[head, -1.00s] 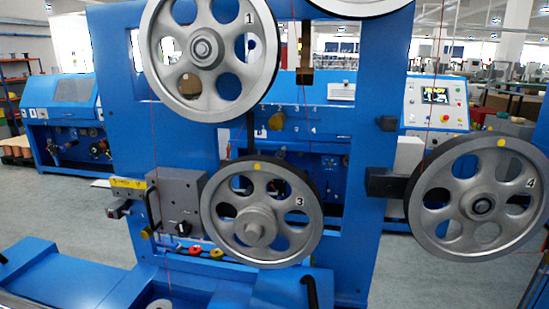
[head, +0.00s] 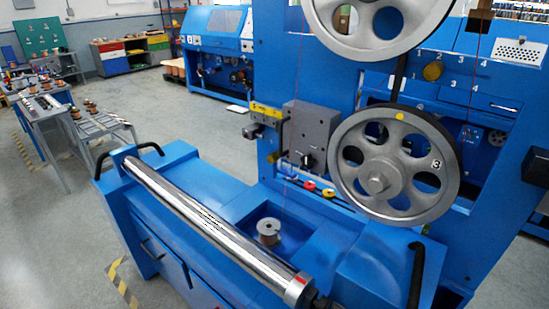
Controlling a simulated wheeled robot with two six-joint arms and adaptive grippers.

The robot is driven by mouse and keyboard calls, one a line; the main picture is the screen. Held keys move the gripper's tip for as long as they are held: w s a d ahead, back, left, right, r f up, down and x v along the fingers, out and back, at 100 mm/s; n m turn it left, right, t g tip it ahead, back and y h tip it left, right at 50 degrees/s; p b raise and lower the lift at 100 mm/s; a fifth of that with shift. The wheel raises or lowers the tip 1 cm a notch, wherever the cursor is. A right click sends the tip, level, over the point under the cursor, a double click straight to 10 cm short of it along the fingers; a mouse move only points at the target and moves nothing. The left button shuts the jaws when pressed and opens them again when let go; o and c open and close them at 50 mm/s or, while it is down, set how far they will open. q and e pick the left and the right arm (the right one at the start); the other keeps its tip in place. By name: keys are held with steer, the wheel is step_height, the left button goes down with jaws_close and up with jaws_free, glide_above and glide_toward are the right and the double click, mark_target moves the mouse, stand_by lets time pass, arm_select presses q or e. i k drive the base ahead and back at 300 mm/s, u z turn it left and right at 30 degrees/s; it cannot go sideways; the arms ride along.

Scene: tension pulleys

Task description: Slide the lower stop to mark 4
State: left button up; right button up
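Neither of my grippers is in view. A blue panel behind the pulleys carries two rows of printed numbers (head: 457,57). The upper row reads 1 to 4; in the lower row 3 and 4 (head: 470,87) show clearly.
A large grey pulley (head: 384,12) is at the top. A shiny roller (head: 215,230) lies along the front of the blue machine base, with black handles (head: 417,275). A grey box with a dial (head: 308,132) is left of pulley 3. Open floor (head: 60,240) lies to the left.

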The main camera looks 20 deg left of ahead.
mark_target(273, 157)
steer(key=z, duration=3.4)
steer(key=k, duration=1.95)
steer(key=u, duration=0.7)
